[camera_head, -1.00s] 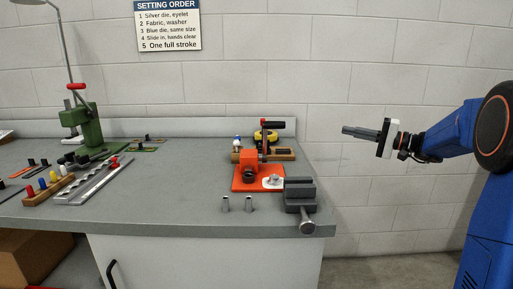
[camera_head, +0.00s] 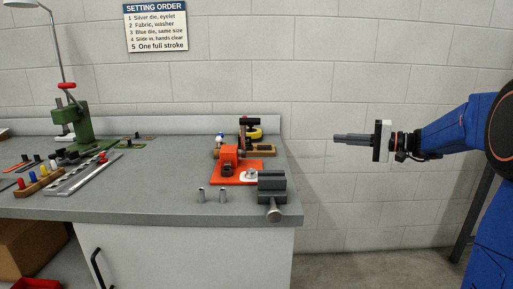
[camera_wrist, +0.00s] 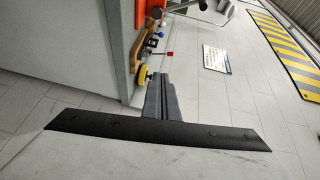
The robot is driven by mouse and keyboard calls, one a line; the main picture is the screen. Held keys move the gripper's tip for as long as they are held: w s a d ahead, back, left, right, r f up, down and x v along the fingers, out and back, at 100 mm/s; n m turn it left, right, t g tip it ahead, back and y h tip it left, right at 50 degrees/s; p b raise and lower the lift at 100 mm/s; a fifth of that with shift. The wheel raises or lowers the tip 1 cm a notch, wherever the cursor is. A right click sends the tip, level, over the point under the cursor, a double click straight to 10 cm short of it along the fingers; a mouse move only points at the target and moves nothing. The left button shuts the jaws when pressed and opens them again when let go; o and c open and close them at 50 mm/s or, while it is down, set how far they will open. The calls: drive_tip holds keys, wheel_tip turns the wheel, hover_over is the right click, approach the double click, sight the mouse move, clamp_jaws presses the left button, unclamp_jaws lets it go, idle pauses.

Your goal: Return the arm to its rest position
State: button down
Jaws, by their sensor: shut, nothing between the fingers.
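My blue arm (camera_head: 455,128) reaches in from the right side of the head view, roughly level. My gripper (camera_head: 338,137) points left in front of the block wall, to the right of the bench and apart from it. Its dark fingers lie together with nothing between them. In the wrist view the shut fingers (camera_wrist: 160,97) stick out past a dark plate, with the bench's items beyond them.
The grey bench (camera_head: 150,200) holds a green press (camera_head: 82,125), an orange fixture (camera_head: 232,165), a dark vise (camera_head: 271,188) and two small metal cylinders near the front edge. A setting order sign (camera_head: 156,27) hangs on the wall. The space around my gripper is clear.

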drive_tip(key=s+a+f+n+g+h, duration=0.1)
drive_tip(key=s+a+f+g+h, duration=0.3)
drive_tip(key=s, duration=0.7)
drive_tip(key=s+a+f+n+g+h, duration=0.1)
drive_tip(key=s+a+f+h, duration=0.35)
drive_tip(key=s, duration=0.75)
drive_tip(key=s+d+f+n+t+h, duration=0.1)
drive_tip(key=s+d+f+h, duration=0.2)
drive_tip(key=s+f, duration=0.3)
drive_tip(key=s+d+f+n+t+h, duration=0.1)
drive_tip(key=s+d+f+h, duration=0.2)
drive_tip(key=s, duration=1)
drive_tip(key=shift+s+d+f+n+h, duration=0.35)
drive_tip(key=shift+d+f, duration=0.7)
drive_tip(key=shift+f, duration=0.7)
